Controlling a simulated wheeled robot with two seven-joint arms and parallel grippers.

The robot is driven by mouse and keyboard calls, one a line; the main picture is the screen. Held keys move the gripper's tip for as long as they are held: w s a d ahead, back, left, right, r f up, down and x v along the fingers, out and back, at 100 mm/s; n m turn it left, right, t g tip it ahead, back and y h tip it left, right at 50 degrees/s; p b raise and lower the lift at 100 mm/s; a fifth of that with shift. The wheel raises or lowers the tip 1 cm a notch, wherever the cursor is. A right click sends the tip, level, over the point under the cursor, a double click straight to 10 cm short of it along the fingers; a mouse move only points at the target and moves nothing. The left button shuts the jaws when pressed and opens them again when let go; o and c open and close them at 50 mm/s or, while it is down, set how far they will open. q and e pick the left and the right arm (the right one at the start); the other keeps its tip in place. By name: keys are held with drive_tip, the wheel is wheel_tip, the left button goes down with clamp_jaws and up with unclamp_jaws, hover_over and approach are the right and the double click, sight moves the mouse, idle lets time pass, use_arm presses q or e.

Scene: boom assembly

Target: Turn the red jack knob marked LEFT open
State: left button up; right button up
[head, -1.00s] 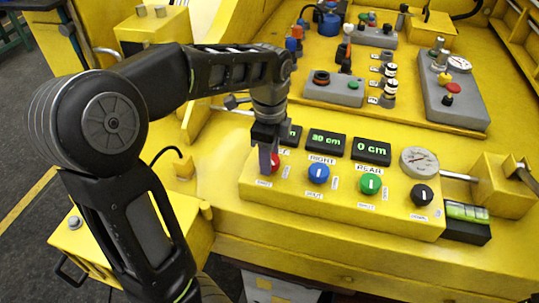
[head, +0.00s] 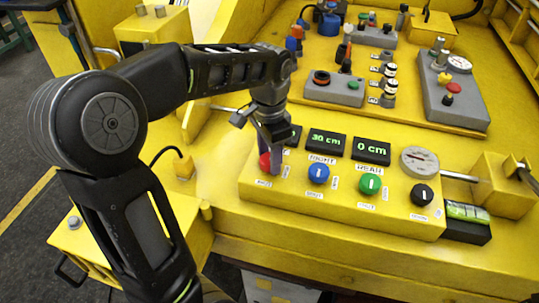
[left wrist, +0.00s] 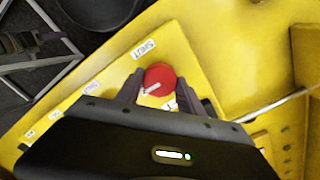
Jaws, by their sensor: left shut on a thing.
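The red jack knob (head: 265,162) sits at the left end of the yellow control box, partly hidden by my gripper in the head view. In the left wrist view the red knob (left wrist: 160,78) shows round, with a white pointer line lying aslant. My left gripper (head: 271,167) comes down onto the knob from above. In the left wrist view its two dark fingers (left wrist: 158,92) stand on either side of the knob, and it is shut on it. A white label (left wrist: 144,49) lies just beyond the knob. My right gripper is not in view.
To the right on the box are a blue knob (head: 318,173), a green knob (head: 370,183) and a black knob (head: 421,195). Displays reading 30 cm (head: 326,142) and 0 cm (head: 371,150) stand behind them.

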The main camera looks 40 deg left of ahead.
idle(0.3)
use_arm(q)
drive_tip(key=o, duration=1.4)
wheel_tip(320, 180, up, 8)
drive_tip(key=shift+f, duration=0.1)
